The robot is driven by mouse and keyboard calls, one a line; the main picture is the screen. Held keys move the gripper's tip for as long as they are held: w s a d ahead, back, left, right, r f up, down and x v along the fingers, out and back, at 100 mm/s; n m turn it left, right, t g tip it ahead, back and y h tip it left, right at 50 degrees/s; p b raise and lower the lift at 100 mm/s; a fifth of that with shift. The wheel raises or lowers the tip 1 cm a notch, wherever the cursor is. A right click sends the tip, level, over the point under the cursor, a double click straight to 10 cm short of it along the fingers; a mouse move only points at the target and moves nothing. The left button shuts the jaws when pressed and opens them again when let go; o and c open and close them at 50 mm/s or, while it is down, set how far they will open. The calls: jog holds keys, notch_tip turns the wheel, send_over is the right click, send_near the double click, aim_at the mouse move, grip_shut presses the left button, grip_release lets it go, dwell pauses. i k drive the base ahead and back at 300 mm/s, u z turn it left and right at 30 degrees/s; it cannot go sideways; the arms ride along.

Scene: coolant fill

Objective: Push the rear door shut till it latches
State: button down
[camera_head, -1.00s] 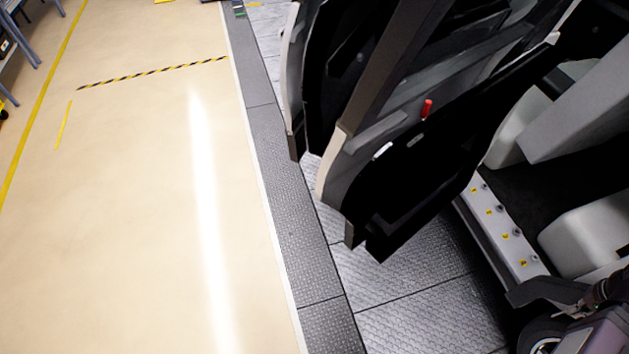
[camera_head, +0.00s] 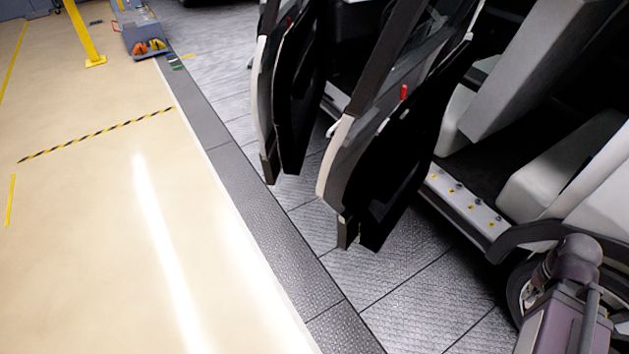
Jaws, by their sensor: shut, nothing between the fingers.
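The rear door (camera_head: 395,165) is the nearer of two car doors and stands wide open. Its black inner panel, pale edge and a small red piece (camera_head: 404,92) show. The rear door opening shows pale seats (camera_head: 480,125) and a sill (camera_head: 465,208) with yellow marks. The rear door's latch is too small to make out. Part of my arm (camera_head: 570,290) shows at the lower right, beside the rear wheel (camera_head: 520,295) and apart from the door. My gripper is not in view.
The front door (camera_head: 290,90) also stands open, just beyond the rear door. Grey textured floor plates (camera_head: 400,295) lie below the doors. The beige floor (camera_head: 100,240) at left is clear. A yellow post (camera_head: 85,35) and a cart (camera_head: 140,35) stand at the far left.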

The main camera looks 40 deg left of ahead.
aim_at(389, 127)
jog(key=z, duration=0.05)
jog(key=k, duration=1.1)
jog(key=u, duration=1.2)
jog(key=i, duration=1)
